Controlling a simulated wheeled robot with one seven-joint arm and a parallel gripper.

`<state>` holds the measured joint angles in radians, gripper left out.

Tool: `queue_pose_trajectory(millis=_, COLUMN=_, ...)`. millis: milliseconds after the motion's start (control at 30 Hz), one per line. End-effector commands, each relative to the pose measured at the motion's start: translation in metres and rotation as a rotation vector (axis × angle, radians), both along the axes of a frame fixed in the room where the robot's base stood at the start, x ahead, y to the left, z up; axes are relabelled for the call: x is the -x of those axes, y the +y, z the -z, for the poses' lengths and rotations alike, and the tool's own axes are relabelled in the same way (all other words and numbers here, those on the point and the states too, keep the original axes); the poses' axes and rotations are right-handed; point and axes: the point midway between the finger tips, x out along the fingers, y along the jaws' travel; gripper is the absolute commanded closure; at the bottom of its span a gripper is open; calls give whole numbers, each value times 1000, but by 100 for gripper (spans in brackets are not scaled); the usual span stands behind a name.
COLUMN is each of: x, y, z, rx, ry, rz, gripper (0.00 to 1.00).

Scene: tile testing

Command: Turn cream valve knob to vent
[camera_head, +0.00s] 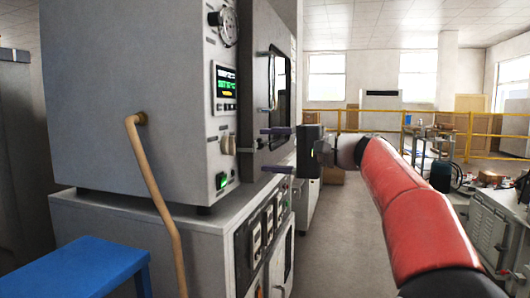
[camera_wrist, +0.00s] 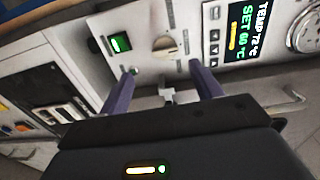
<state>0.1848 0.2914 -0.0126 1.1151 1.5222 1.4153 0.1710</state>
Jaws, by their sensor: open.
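The cream valve knob (camera_head: 229,144) sits on the front control panel of the grey oven-like machine, below the green display. In the wrist view the knob (camera_wrist: 165,46) lies just beyond the fingertips, between their lines, with its raised grip bar visible. My gripper (camera_head: 263,150) is open and empty, its two purple fingers pointing left at the panel, a short gap from the knob. In the wrist view my gripper (camera_wrist: 162,67) shows its fingers spread wider than the knob. I cannot read any vent marking.
A lit green switch (camera_head: 222,181) is below the knob, and the display (camera_head: 226,86) and a dial gauge (camera_head: 228,26) are above it. A tan hose (camera_head: 157,190) hangs from the machine's side. A blue stool (camera_head: 75,277) stands front left. The aisle floor (camera_head: 335,240) is clear.

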Motion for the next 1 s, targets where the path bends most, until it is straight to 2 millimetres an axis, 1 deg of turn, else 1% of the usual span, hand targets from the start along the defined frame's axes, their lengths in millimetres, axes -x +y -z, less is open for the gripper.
queue_pose_trajectory(millis=67, x=-3, y=1, z=-3, rx=-21, ry=-9, rz=-11, gripper=35)
queue_pose_trajectory(millis=167, x=-7, y=10, z=-5, rx=-27, ry=-11, rz=-15, gripper=35)
queue_pose_trajectory(millis=400, x=-20, y=47, z=-5, rx=-24, ry=-9, rz=-14, gripper=35)
queue_pose_trajectory(millis=500, x=-24, y=59, z=-5, rx=-24, ry=-9, rz=-13, gripper=35)
queue_pose_trajectory(millis=600, x=-27, y=67, z=-5, rx=-25, ry=-10, rz=-12, gripper=35)
queue_pose_trajectory(millis=733, x=-29, y=72, z=-5, rx=-24, ry=-10, rz=-11, gripper=35)
queue_pose_trajectory(millis=933, x=-29, y=72, z=-5, rx=-24, ry=-10, rz=-10, gripper=35)
queue_pose_trajectory(millis=967, x=-29, y=72, z=-5, rx=-24, ry=-10, rz=-10, gripper=37)
queue_pose_trajectory(millis=1000, x=-29, y=72, z=-5, rx=-24, ry=-10, rz=-10, gripper=42)
